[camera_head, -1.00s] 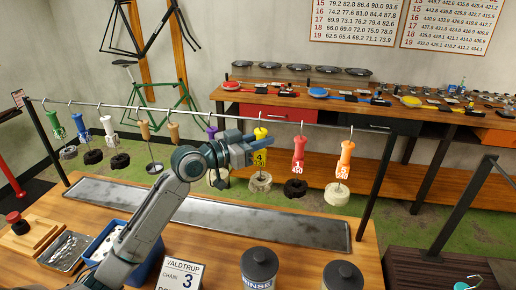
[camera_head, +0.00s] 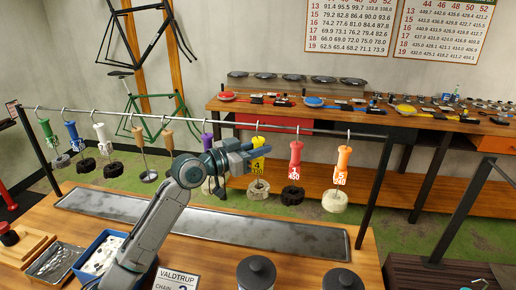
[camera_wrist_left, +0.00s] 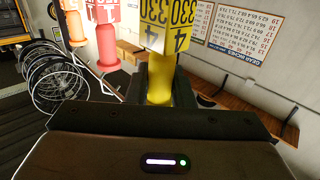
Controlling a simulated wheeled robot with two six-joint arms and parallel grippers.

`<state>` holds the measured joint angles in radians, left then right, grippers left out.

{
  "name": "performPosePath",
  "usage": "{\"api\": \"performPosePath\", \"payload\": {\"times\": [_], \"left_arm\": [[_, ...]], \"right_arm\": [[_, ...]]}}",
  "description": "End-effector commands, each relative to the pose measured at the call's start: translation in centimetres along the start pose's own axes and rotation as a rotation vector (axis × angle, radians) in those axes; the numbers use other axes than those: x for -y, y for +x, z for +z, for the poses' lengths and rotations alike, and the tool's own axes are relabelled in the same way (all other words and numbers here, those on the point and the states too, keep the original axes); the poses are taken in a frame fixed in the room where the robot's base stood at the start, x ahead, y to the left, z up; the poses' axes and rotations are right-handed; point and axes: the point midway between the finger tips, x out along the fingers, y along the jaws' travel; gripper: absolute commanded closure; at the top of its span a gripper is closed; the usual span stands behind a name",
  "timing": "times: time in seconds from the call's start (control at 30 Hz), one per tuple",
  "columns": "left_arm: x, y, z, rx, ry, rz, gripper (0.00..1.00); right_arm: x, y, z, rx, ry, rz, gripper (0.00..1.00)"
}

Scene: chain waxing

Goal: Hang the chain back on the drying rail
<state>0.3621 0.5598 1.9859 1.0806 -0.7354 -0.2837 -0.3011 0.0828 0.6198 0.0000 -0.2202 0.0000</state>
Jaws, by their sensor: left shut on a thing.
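The drying rail (camera_head: 225,123) is a thin metal bar across the bench, with several coloured hangers and chains on it. The yellow hanger (camera_head: 258,142), tagged 4 and 330, is at the rail between the purple and red ones, with a pale chain (camera_head: 258,188) below it. Its hook top is at rail height; I cannot tell whether the rail bears it. My left gripper (camera_head: 262,157) is shut on its yellow handle, which also shows in the left wrist view (camera_wrist_left: 161,78). The right gripper is not in view.
A red hanger (camera_head: 296,153) and an orange hanger (camera_head: 343,158) are close by on the right, a purple one (camera_head: 207,142) on the left. A metal drip tray (camera_head: 200,222) lies below. Dark-lidded pots (camera_head: 256,272) stand at the front.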

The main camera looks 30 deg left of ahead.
Motion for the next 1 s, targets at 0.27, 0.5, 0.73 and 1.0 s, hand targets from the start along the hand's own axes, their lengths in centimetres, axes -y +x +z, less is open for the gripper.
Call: {"api": "performPosePath", "payload": {"times": [0.27,0.5,0.73,1.0], "left_arm": [[-0.02,-0.01,-0.08,-0.002,0.000,0.000,0.72],[-0.01,-0.01,-0.04,-0.001,0.000,0.000,0.54],[0.01,-0.01,0.04,0.001,0.000,0.000,0.42],[0.07,-0.66,0.12,0.002,0.002,-0.001,0.42]], "right_arm": [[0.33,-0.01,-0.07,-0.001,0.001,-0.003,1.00],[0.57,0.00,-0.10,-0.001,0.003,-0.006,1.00],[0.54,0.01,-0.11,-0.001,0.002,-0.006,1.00],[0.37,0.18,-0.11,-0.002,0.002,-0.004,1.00]]}}
